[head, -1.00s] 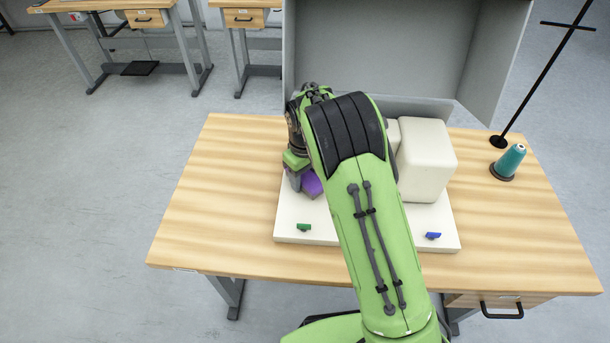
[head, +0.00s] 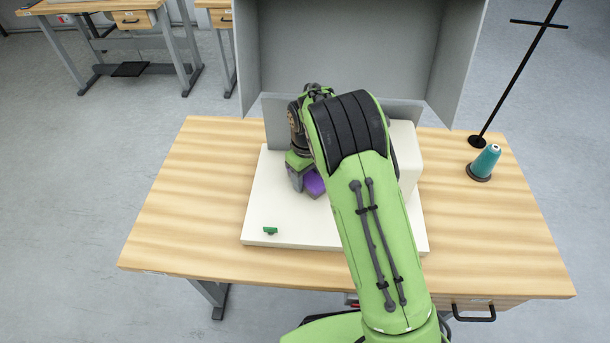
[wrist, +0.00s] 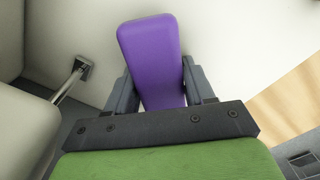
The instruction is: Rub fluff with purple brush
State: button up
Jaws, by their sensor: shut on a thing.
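My gripper (head: 302,180) is shut on the purple brush (head: 314,183), over the left part of a white machine base (head: 280,222). In the wrist view the brush (wrist: 150,55) is a smooth purple block between my two grey fingers and points away from me. Its bristles are not visible, and I cannot tell whether it touches anything. I cannot make out any fluff in either view. My arm hides the middle of the machine and part of its tall white block (head: 407,150).
A green knob (head: 270,230) is on the front left of the base. A teal thread cone (head: 485,162) and a black stand (head: 477,141) are on the right of the wooden table (head: 185,215). Grey panels (head: 340,50) rise behind. A metal rod (wrist: 74,80) shows left of the brush.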

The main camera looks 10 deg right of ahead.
jog(key=r+p, duration=0.1)
jog(key=r, duration=0.1)
jog(key=r+p, duration=0.1)
jog(key=r, duration=0.1)
jog(key=shift+a, duration=0.2)
jog(key=shift+d+r+p, duration=0.1)
jog(key=shift+r+p, duration=1.5)
jog(key=shift+r, duration=0.55)
